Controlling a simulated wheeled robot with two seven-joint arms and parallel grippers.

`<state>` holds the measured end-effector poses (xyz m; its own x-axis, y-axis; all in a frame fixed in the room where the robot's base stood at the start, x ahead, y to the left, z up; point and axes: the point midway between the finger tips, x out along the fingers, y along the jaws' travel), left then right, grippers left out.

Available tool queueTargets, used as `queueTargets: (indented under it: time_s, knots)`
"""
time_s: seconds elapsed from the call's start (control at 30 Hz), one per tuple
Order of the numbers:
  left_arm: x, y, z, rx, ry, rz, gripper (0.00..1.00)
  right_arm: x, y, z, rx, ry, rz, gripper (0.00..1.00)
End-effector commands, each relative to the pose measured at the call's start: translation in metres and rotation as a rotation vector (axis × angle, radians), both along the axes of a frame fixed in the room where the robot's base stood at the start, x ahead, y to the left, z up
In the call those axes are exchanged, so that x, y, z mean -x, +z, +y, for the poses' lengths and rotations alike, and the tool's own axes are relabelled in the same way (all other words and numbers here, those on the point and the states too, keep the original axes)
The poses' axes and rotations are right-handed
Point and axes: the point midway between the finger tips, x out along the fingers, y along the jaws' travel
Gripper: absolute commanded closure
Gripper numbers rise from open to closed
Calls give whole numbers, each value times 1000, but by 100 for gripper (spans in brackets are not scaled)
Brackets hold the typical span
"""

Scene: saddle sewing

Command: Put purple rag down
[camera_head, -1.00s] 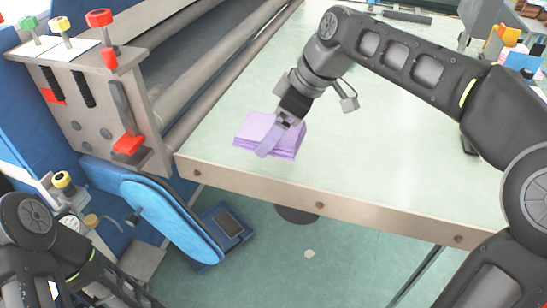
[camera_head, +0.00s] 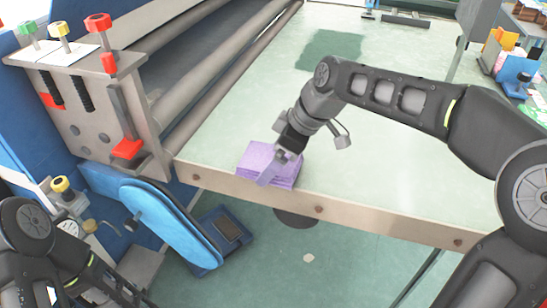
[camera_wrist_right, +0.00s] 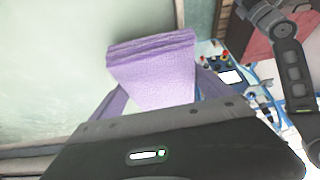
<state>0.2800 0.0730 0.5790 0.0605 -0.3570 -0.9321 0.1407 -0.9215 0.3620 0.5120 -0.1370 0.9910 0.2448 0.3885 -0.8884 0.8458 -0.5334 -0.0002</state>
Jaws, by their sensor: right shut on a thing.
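A folded purple rag (camera_head: 258,157) is at the front left edge of the pale green table (camera_head: 360,150), near the machine's rollers. My right gripper (camera_head: 277,172) reaches down over its right part and is shut on it. I cannot tell whether the rag rests fully on the table. Part of my left arm shows at the lower left of the head view, but its gripper is out of sight.
A machine with grey rollers (camera_head: 215,85) and red, yellow and green knobs stands along the table's left side. A blue padded lever (camera_head: 170,228) sits below it. A darker green patch (camera_head: 333,50) lies at the table's back. The table's middle is clear.

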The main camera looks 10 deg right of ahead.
Motion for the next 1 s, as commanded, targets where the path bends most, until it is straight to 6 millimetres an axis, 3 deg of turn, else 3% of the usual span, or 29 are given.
queueTargets:
  time_s: [0.27, 0.3, 0.4, 0.8, 1.0]
  knots:
    - [0, -5, 0, 0, 0, 0, 0, 0, -5, 0, 0, 0, 0, 49]
    - [0, -4, 0, 0, 0, 0, 0, 0, -4, 0, 0, 0, 0, 7]
    - [0, -3, 0, 0, 0, 0, 0, 0, -3, 0, 0, 0, 1, 0]
    - [0, 0, 0, 0, 0, 0, 0, 1, 4, -1, 0, 0, -1, 0]
    - [0, -1, 0, 0, 0, 0, 0, 8, 31, -13, -1, -2, -2, 0]
